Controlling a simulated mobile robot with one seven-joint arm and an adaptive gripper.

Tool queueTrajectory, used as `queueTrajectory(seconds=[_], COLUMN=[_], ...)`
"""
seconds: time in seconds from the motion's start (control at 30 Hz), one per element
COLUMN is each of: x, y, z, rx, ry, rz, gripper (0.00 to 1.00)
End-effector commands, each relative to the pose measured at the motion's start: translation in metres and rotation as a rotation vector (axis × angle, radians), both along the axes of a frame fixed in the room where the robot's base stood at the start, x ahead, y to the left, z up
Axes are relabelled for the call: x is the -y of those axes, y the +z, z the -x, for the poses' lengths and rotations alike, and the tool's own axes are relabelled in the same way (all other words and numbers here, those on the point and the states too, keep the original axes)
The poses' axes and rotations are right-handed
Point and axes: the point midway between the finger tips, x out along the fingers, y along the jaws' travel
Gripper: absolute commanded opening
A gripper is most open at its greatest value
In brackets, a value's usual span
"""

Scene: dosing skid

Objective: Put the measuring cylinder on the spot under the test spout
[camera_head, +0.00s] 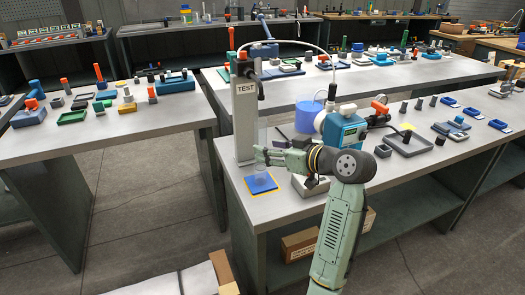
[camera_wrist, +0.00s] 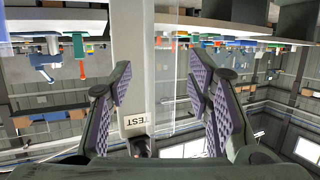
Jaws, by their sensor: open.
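The test stand (camera_head: 245,115) is a pale upright post with a TEST label at the front left of the near bench. A blue square spot with a yellow border (camera_head: 261,187) lies at its foot. The clear measuring cylinder (camera_head: 262,173) is faint and appears upright over the spot; whether its base touches is hard to tell. My gripper (camera_head: 264,154) is level beside the post, at the cylinder. In the wrist view my open fingers (camera_wrist: 160,88) stand either side of the see-through cylinder (camera_wrist: 172,60), with gaps visible. The post (camera_wrist: 130,60) shows behind.
A blue pump (camera_head: 343,132) and a blue round tank (camera_head: 308,117) stand right of the post, close to my arm. A grey box (camera_head: 309,187) sits just right of the spot. The bench's front left edge is near.

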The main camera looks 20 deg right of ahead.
Motion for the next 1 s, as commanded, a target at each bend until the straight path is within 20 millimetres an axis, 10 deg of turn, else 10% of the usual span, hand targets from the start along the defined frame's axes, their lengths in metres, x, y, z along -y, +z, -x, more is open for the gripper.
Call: queueTrajectory(seconds=[0.4,1.0], x=[0.029,0.031], y=[0.021,0.023], z=[0.064,0.069], rx=[0.001,-0.001], ry=[-0.001,0.001], rz=[0.001,0.0], gripper=[0.46,0.46])
